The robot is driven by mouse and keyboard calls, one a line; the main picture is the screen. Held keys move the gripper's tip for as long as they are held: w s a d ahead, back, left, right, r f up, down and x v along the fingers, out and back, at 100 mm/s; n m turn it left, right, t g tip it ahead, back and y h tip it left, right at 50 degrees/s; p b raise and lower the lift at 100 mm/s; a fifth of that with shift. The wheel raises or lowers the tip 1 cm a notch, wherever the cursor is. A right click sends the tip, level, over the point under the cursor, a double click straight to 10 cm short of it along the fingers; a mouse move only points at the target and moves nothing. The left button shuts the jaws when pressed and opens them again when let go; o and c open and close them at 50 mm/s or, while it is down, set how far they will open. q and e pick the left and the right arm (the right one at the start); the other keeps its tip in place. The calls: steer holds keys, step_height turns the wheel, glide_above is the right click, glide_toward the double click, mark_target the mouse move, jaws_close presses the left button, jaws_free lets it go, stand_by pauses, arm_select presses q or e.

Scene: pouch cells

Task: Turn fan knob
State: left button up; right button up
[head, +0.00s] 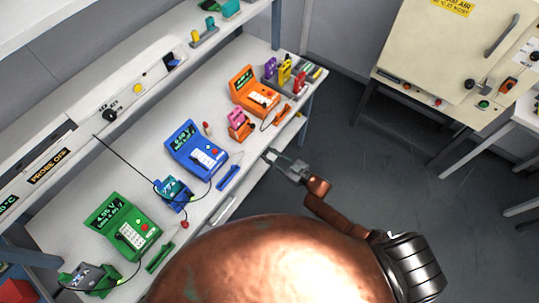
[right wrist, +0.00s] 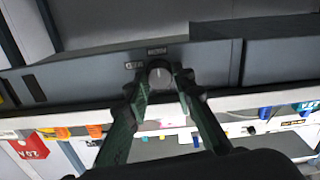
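A round dark knob (head: 109,115) sits on the grey front panel of the shelf in the head view, with small lettering beside it. In the right wrist view a knob (right wrist: 159,75) with a pale pointer mark shows on a grey panel, with small labels around it. My right gripper (head: 270,156) is over the bench's front edge, well away from the dark knob in the head view. In the right wrist view its green fingers (right wrist: 160,80) are apart, with the knob framed between their tips. No contact can be made out. My left gripper is not in view.
Green (head: 124,227), blue (head: 197,149) and orange (head: 254,92) meters stand along the bench (head: 228,187), with small holders and cables among them. A thin black probe wire rises near the blue meter. A cream oven (head: 440,60) stands at the right. Floor between is clear.

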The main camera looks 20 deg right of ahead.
steer(key=o, duration=0.4)
steer(key=v, duration=1.2)
stand_by(0.3)
steer(key=s+d+f+m+g+h, duration=0.1)
steer(key=s+d+f+m+h, duration=0.2)
steer(key=f, duration=0.6)
steer(key=s+d+f+g+h, duration=0.25)
steer(key=s+d+f, duration=0.25)
steer(key=f, duration=0.4)
steer(key=s+d+f+m+g+h, duration=0.1)
steer(key=s+d+f+m+h, duration=0.2)
steer(key=f, duration=0.6)
steer(key=s+f+g+h, duration=0.1)
steer(key=s+f+g, duration=0.2)
steer(key=s, duration=0.9)
steer(key=s+a+f+m+g, duration=0.1)
steer(key=s+f+g, duration=0.2)
steer(key=s+f, duration=0.5)
steer(key=s+f+g+h, duration=0.1)
steer(key=s+f+g, duration=0.2)
steer(key=s, duration=1.2)
steer(key=shift+s+a+f+m+h, duration=0.1)
steer(key=shift+s+f+m+h, duration=0.1)
steer(key=shift+f, duration=0.4)
steer(key=shift+s+a+f+m+h, duration=0.1)
steer(key=shift+s+f+m+h, duration=0.1)
steer(key=shift+f, duration=0.35)
